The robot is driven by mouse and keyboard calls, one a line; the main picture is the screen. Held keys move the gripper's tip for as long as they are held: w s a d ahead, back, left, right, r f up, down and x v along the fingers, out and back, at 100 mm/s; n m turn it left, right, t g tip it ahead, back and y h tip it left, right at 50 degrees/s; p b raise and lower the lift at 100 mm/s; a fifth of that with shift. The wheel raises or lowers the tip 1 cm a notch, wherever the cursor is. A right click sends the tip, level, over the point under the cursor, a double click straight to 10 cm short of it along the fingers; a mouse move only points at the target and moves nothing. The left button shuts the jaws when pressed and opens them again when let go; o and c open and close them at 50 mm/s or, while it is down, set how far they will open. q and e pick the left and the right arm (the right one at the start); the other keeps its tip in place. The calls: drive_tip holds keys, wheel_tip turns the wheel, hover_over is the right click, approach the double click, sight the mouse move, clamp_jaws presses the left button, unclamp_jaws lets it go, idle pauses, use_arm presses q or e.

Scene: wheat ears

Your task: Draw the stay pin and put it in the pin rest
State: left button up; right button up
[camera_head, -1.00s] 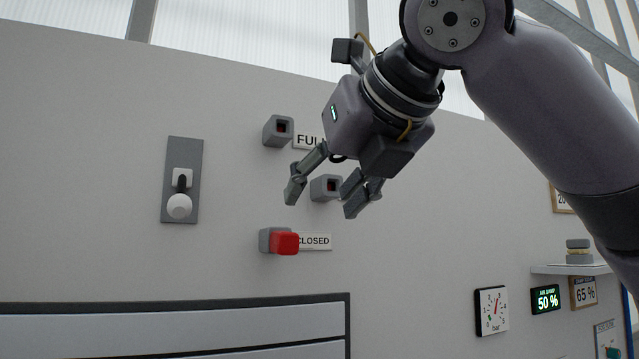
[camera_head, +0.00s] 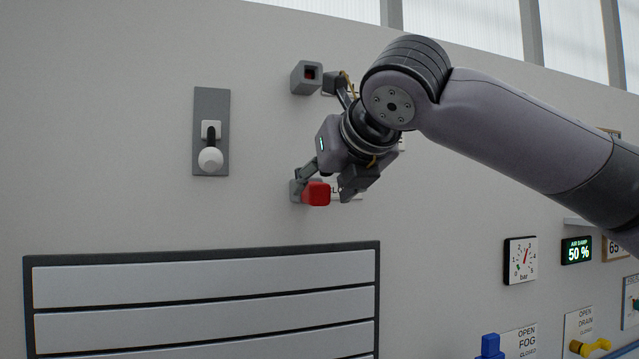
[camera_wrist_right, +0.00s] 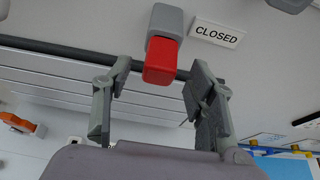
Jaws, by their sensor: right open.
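The stay pin appears to be the red block-shaped head (camera_head: 316,194) standing out of a grey square socket on the wall. In the right wrist view the red head (camera_wrist_right: 160,62) sits below its grey socket (camera_wrist_right: 166,19), beside a CLOSED label. My right gripper (camera_head: 325,184) is open at the pin. In the right wrist view its two fingers (camera_wrist_right: 158,73) stand on either side of the red head, with gaps showing. Another grey socket (camera_head: 306,77) with a dark red-lit opening is higher on the wall. I cannot tell which thing is the pin rest. My left gripper is not in view.
A grey plate (camera_head: 211,100) with a white-knobbed lever (camera_head: 210,158) is left of the pin. A slatted shutter (camera_head: 205,290) lies below. A gauge (camera_head: 520,260) and a lit display (camera_head: 576,250) are at right. The wall between is clear.

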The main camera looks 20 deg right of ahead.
drive_tip(key=shift+x, duration=1.35)
drive_tip(key=shift+c, duration=0.2)
clamp_jaws()
drive_tip(key=shift+s+p, duration=0.35)
drive_tip(key=shift+s, duration=0.25)
idle(0.5)
drive_tip(key=c, duration=0.6)
unclamp_jaws()
clamp_jaws()
